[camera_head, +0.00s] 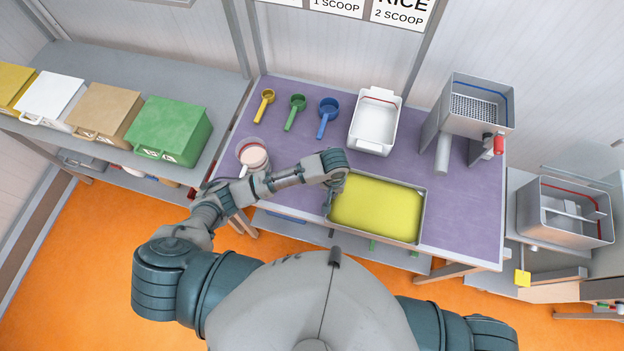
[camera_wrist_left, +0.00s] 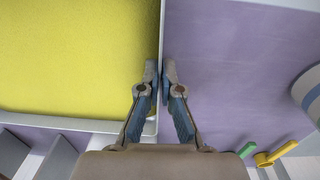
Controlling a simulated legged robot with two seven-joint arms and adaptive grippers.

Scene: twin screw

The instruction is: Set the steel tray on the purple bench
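The steel tray (camera_head: 423,214), with a yellow filling (camera_head: 376,208) inside, sits at the front of the purple bench (camera_head: 462,205). My left gripper (camera_head: 331,198) is at the tray's left rim, fingers pointing down. In the left wrist view the fingertips (camera_wrist_left: 160,73) are close together, one on each side of the thin tray rim (camera_wrist_left: 162,28), and look shut on it. The purple bench top (camera_wrist_left: 215,75) shows beside the tray there. My right gripper is out of view.
A white bin (camera_head: 375,122) stands behind the tray. Blue (camera_head: 328,112), green and yellow scoops lie at the back left. A tub (camera_head: 253,155) stands near my left forearm. A steel sieve box (camera_head: 478,105) stands at the right. Bench space right of the tray is clear.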

